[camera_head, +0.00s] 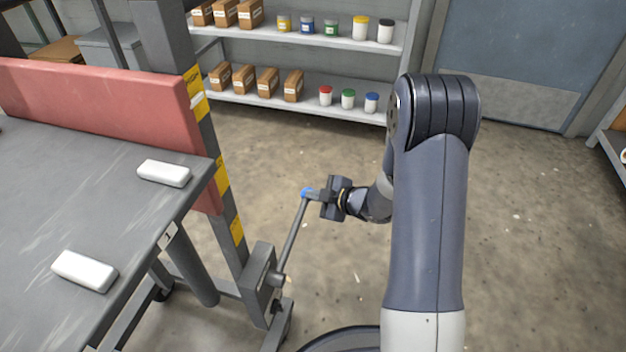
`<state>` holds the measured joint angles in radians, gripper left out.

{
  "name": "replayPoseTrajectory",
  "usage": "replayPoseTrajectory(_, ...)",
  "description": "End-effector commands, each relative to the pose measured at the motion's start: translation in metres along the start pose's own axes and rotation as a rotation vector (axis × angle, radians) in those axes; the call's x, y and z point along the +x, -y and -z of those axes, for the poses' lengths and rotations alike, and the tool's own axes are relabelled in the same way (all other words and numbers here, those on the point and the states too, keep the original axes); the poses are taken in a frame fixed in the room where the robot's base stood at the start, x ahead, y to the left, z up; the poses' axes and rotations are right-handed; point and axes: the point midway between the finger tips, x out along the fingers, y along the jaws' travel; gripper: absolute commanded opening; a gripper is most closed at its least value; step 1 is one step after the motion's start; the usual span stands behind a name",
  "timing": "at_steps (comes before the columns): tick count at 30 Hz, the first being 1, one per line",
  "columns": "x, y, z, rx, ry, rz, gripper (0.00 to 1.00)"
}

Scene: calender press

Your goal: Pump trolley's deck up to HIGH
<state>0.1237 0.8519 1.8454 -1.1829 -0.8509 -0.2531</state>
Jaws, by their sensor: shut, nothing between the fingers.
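The trolley's dark grey deck (60,190) fills the left side, level, with two white blocks (164,173) on it. Its grey upright post (209,135) carries several yellow labels (237,231); their lettering is too small to read. A grey pump lever (292,240) rises from a grey housing (260,286) at the post's foot, leaning right to a blue tip (305,192). My gripper (314,196) is shut and empty, its fingertips at the blue tip, coming from the right. I cannot tell whether they touch it.
A red panel (100,105) stands along the deck's far edge. Shelves (300,106) with brown boxes and small jars stand at the back. A blue-grey door (540,60) is at the back right. The concrete floor right of the lever is clear.

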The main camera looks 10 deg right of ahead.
Motion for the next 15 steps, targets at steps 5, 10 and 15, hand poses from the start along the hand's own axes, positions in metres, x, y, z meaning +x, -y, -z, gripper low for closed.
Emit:
replayPoseTrajectory(5, 0.013, 0.012, -0.02, 0.095, 0.003, 0.068, 0.0)
replayPoseTrajectory(10, 0.025, 0.025, -0.036, 0.156, 0.002, 0.111, 0.0)
replayPoseTrajectory(15, 0.033, 0.035, -0.046, 0.151, 0.003, 0.108, 0.0)
